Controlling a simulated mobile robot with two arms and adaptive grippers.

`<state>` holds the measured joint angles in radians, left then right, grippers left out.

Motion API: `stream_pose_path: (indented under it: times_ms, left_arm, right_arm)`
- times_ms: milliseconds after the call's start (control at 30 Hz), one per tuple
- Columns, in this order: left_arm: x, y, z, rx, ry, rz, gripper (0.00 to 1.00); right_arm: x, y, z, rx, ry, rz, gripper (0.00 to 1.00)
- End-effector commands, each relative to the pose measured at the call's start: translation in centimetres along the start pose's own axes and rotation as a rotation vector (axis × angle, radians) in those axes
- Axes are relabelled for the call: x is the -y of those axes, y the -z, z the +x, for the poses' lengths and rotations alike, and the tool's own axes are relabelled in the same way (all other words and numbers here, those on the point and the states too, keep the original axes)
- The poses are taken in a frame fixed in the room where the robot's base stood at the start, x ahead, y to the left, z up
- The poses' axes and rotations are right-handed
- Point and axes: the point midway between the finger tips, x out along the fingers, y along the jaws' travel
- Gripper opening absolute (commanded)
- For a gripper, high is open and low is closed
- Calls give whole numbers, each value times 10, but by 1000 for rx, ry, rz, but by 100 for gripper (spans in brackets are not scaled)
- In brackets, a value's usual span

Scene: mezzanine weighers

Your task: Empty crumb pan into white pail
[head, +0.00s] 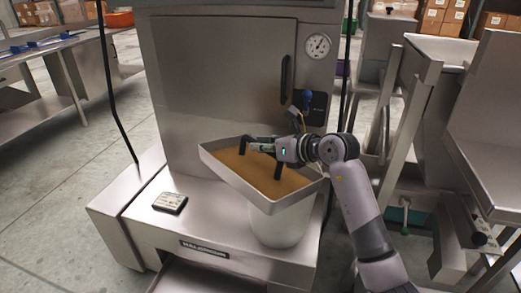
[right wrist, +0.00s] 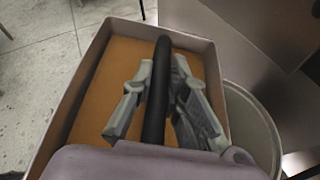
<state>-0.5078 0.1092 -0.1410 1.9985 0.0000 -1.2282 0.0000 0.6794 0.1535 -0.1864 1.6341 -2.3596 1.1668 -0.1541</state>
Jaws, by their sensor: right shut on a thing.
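The crumb pan (head: 228,167) is a shallow rectangular metal tray with a layer of orange-brown crumbs inside. A black bar handle spans it. My right gripper (head: 263,147) is shut on that handle, as the right wrist view shows with the dark bar (right wrist: 160,92) between its fingers (right wrist: 153,108). The pan is held over the white pail (head: 280,226), slightly tilted in the head view. The pail stands on the machine's metal base; its rim (right wrist: 252,118) shows right of the pan in the right wrist view. The pail's inside is mostly hidden. My left gripper is not in view.
A steel cabinet machine (head: 215,75) with a door handle and a dial gauge (head: 317,45) stands behind the pan. A small dark device (head: 170,203) lies on its base. Steel chutes (head: 430,110) stand at the right. A steel table (head: 40,60) is at the left.

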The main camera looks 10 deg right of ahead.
Motion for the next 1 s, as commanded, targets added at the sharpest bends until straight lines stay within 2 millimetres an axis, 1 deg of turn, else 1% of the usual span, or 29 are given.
stream_pose_path:
  times_ms: [100, 267, 667, 767, 833, 1000]
  left_arm:
    - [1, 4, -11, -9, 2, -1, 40]
    - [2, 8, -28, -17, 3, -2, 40]
    - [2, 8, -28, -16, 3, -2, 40]
    - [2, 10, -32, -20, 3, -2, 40]
    - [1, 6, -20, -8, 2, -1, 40]
    - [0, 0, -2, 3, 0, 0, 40]
  right_arm:
    - [10, -3, 0, 10, -62, 142, 0]
    - [22, -5, -1, 11, -136, 316, 0]
    - [58, -30, -12, 12, -301, 704, 0]
    - [67, -34, -14, 10, -335, 790, 0]
    - [70, -34, -15, 7, -342, 813, 0]
    - [80, -35, -16, 9, -372, 888, 0]
